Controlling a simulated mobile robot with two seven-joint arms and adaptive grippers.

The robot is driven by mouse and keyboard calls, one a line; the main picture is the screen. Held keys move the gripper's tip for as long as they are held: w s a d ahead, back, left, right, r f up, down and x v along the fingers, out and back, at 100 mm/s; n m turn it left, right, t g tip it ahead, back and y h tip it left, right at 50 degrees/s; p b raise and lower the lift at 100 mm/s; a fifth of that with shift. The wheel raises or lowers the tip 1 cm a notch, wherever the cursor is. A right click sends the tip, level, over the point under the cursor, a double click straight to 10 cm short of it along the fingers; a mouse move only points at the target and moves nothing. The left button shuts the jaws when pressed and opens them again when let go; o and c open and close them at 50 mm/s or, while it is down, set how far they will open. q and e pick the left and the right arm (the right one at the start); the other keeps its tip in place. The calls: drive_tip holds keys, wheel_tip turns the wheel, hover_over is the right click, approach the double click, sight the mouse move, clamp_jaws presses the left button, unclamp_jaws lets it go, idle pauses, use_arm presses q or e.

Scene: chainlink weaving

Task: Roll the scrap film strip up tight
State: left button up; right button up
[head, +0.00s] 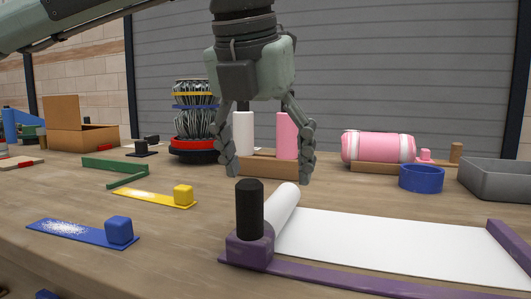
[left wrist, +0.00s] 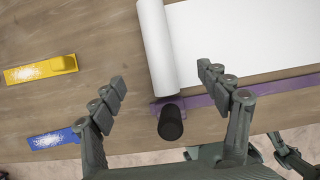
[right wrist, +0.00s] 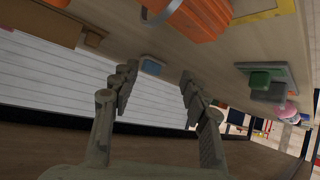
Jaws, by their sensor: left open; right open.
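The white film strip (head: 400,240) lies flat on the purple frame (head: 340,280), with its left end rolled into a white roll (head: 285,207). A black knob (head: 250,208) stands upright at the near left corner of the frame. My left gripper (head: 268,172) is open and empty, above and behind the roll in the head view. In the left wrist view, the roll (left wrist: 158,50) and the black knob (left wrist: 171,122) show beyond and between its open fingers (left wrist: 160,75). My right gripper (right wrist: 158,78) is open and empty in the right wrist view; it is out of the head view.
Yellow (head: 150,198) and blue (head: 75,232) strips with blocks lie at left. Behind stand a cardboard box (head: 80,125), a spool of wire-like strands (head: 194,110), a pink roll (head: 378,147), a blue ring (head: 421,178) and a grey bin (head: 500,178).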

sight(269, 187)
use_arm(q)
drive_tip(key=x, duration=0.6)
drive_tip(key=shift+w+f, duration=0.1)
drive_tip(key=shift+f, duration=0.2)
drive_tip(key=shift+c, duration=0.3)
